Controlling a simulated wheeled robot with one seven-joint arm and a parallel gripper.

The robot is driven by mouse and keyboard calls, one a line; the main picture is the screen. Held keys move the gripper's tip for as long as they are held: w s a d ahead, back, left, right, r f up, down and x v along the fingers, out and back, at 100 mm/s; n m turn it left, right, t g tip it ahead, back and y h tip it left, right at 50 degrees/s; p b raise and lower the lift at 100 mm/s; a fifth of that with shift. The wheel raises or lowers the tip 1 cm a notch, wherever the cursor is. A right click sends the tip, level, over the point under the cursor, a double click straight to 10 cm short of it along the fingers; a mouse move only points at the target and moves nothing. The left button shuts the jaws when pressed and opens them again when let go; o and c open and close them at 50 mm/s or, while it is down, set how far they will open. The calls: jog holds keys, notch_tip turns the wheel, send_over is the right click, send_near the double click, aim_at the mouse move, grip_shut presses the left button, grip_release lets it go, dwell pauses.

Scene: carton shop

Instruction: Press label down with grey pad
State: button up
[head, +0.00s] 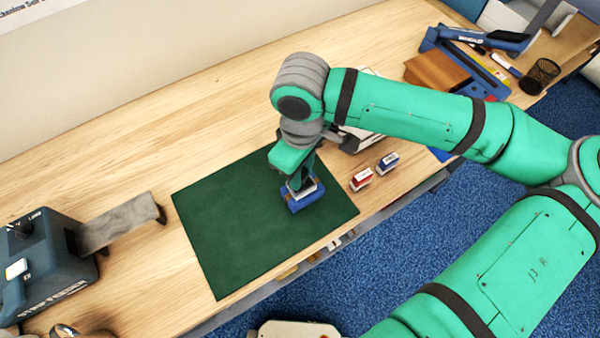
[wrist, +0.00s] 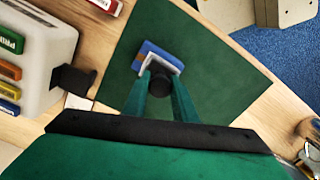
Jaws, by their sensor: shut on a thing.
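A small blue carton (head: 306,202) lies on the dark green mat (head: 230,235); it also shows in the wrist view (wrist: 146,48). A white label (wrist: 162,59) lies on the carton, bent in an angle, partly hidden by what I hold. My gripper (head: 296,181) points down over the carton. In the wrist view its teal fingers (wrist: 160,90) are shut on a dark round piece (wrist: 160,83), which seems to be the pad's handle. The pad's face is hidden, and I cannot tell whether it touches the label.
A red-and-white block (head: 361,179) and a blue-and-white block (head: 388,162) stand right of the mat. A dark machine with a grey strip (head: 120,222) is at the left. A white rack (wrist: 45,50) holds several coloured blocks. The mat's left part is clear.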

jog(key=shift+r, duration=2.75)
